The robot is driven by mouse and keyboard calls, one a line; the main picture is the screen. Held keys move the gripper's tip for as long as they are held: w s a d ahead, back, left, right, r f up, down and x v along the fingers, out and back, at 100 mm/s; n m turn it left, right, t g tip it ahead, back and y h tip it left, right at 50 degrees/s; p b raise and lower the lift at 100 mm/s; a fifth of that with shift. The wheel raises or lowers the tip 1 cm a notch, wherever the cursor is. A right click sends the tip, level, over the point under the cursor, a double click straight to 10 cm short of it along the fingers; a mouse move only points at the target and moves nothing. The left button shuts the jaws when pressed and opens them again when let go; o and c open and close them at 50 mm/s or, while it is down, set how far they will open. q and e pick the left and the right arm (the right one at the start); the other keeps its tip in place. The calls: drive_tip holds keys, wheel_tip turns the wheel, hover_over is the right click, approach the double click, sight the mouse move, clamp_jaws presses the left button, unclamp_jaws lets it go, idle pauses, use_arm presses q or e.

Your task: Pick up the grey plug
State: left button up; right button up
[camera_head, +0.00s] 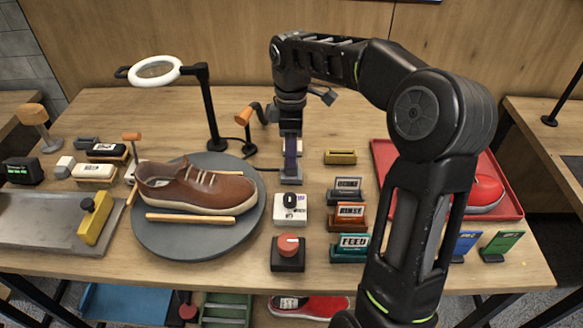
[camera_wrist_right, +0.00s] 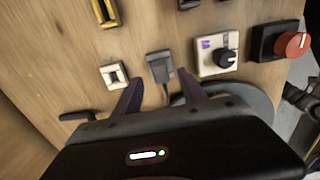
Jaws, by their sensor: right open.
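The grey plug (camera_head: 291,181) lies on the table behind the white box with a dark knob. In the right wrist view the plug (camera_wrist_right: 159,68) lies between and just beyond the fingertips, with its dark cord running back under the gripper. My right gripper (camera_head: 291,163) points down over it, its fingers partly hiding the plug in the head view. In the right wrist view the gripper (camera_wrist_right: 159,82) is open and empty, with one finger on each side of the plug. My left gripper is not in view.
A white square socket-like piece (camera_wrist_right: 114,75) sits left of the plug in the wrist view. Close by are the white knob box (camera_head: 291,207), a red-button box (camera_head: 288,252) and a yellow block (camera_head: 340,157). A brown shoe (camera_head: 195,187) rests on the round grey mat (camera_head: 185,245).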

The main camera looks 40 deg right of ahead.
drive_tip(key=shift+f, duration=2.65)
clamp_jaws()
